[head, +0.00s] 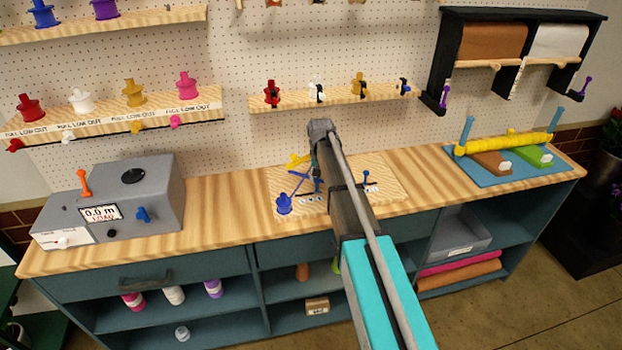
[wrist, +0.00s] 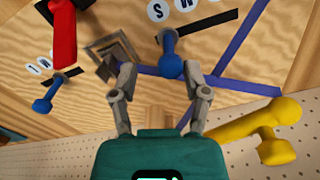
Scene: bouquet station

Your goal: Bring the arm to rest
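My arm (head: 345,185) reaches out over the bench, above the wooden board (head: 385,180). In the head view the arm hides most of my gripper. In the wrist view my gripper (wrist: 165,82) is open, its two fingers spread with nothing held between them. A blue peg-like handle (wrist: 172,65) lies ahead of the fingertips; I cannot tell whether they touch it. Blue-violet strips (wrist: 235,85) run across the board there. A yellow piece (wrist: 265,130) is to the right of the gripper, a red one (wrist: 62,35) and a smaller blue one (wrist: 45,95) to the left.
A grey box with a display (head: 110,205) stands on the left of the bench (head: 215,210). A blue tray with a yellow roller (head: 505,145) is on the right. A shelf with small coloured pieces (head: 335,97) and a roll rack (head: 515,45) hang behind. Bench top between box and board is clear.

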